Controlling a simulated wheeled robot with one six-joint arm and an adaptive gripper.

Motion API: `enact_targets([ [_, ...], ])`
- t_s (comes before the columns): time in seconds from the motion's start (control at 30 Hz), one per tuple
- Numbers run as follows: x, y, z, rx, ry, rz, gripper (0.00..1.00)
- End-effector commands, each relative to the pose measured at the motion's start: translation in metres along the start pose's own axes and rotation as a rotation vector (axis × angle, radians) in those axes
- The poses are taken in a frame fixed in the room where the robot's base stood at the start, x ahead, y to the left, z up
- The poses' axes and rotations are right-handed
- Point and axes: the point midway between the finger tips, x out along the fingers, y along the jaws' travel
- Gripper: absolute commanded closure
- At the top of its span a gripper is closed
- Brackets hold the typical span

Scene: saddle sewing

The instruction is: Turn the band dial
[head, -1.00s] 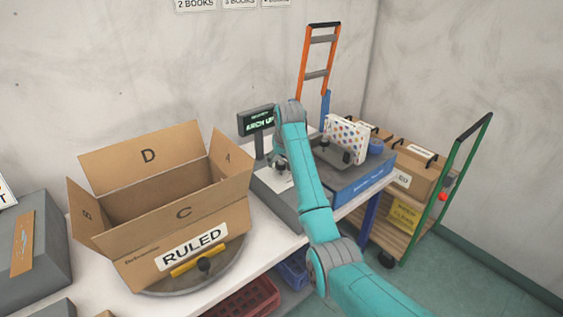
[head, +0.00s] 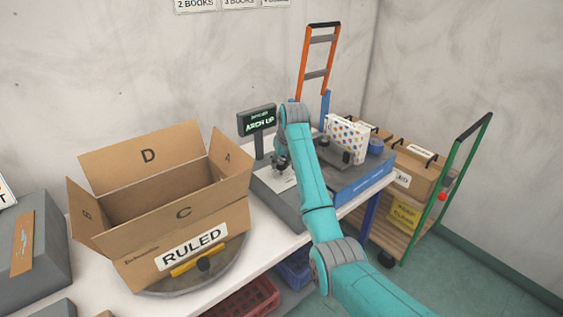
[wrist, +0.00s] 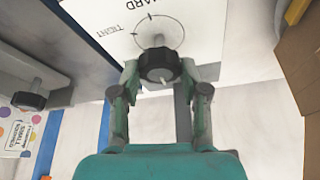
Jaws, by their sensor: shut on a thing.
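The band dial (wrist: 160,66) is a black knob with a white mark, on a white plate (wrist: 110,38) printed with a circle and the words HARD and TIGHT. My gripper (wrist: 160,74) is shut on the knob, one finger at each side. The knob's white mark points toward the bottom of the wrist view. In the head view my gripper (head: 282,167) is down at the grey machine's white plate (head: 271,176), and the arm partly hides it.
A display (head: 257,121) reading ARCH UP stands behind the dial. A second black knob (wrist: 29,101) and a spotted box (head: 347,138) are to the dial's right in the head view. An open cardboard box (head: 180,215) labelled RULED stands at left on a round turntable.

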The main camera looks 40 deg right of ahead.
Motion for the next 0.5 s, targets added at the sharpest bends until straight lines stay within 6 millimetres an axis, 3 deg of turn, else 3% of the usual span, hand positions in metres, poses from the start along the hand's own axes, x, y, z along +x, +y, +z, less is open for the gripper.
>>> enact_targets([
  [0.37,0.0,0.0,0.0001,-0.038,0.0,-0.016,0.9],
  [0.4,0.0,0.0,0.0001,-0.038,0.0,-0.016,0.48],
  [0.47,0.0001,0.0,0.0001,-0.038,0.0,-0.016,0.33],
  [0.5,0.0,0.0,0.0001,-0.038,0.0,-0.016,0.3],
])
